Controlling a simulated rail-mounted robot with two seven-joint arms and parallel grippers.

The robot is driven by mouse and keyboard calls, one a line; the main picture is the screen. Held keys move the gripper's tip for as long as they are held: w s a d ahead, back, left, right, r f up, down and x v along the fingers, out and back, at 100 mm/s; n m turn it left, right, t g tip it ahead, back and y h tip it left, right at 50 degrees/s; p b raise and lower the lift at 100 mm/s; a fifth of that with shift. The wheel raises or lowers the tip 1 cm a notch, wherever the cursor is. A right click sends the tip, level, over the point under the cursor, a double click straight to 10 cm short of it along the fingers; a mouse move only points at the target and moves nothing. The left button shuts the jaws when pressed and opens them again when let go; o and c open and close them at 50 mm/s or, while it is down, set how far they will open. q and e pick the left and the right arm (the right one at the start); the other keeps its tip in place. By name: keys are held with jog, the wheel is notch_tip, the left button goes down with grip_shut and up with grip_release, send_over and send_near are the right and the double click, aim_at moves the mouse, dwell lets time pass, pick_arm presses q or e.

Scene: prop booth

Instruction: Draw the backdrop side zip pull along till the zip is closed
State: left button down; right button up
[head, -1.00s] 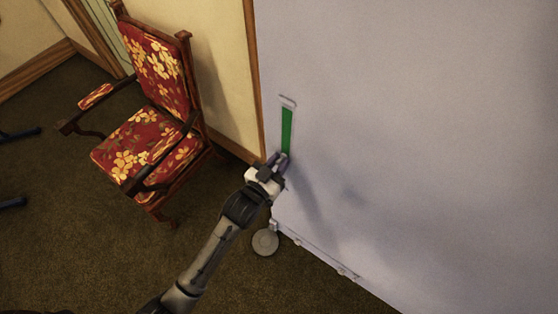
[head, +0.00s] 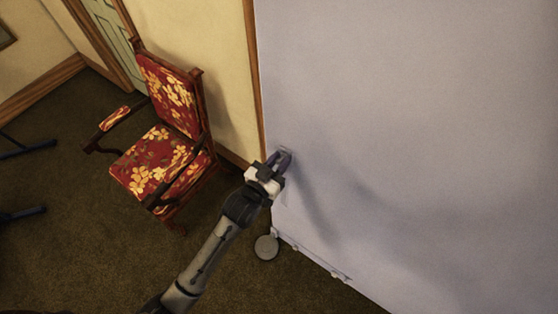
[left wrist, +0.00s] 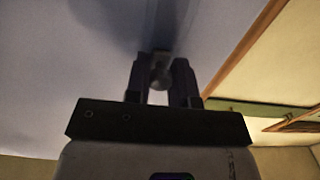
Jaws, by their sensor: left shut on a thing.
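The backdrop (head: 420,120) is a large pale lilac panel filling the right of the head view. My left gripper (head: 282,158) is at its left side edge, shut on the zip pull. In the left wrist view the zip pull (left wrist: 160,76) is a small rounded grey piece between the two fingers. A pale end piece of the zip (head: 285,149) shows right at the fingertips. No green strip shows in the head view now; the gripper covers part of the zip. My right gripper is not in view.
A red floral armchair (head: 160,165) stands left of the backdrop, near my left arm. A round grey foot (head: 266,247) sits on the carpet below the gripper. A wooden wall trim (head: 253,80) runs beside the panel. Dark carpet lies open in front.

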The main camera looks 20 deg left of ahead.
pick_arm(q)
jog(key=c, duration=1)
grip_release()
jog(key=shift+o, duration=0.2)
jog(key=shift+s+a+f, duration=0.1)
jog(key=shift+s, duration=0.35)
jog(key=b+v, duration=0.2)
jog(key=v, duration=1.1)
jog(key=shift+b, duration=0.3)
jog(key=shift+w, duration=0.1)
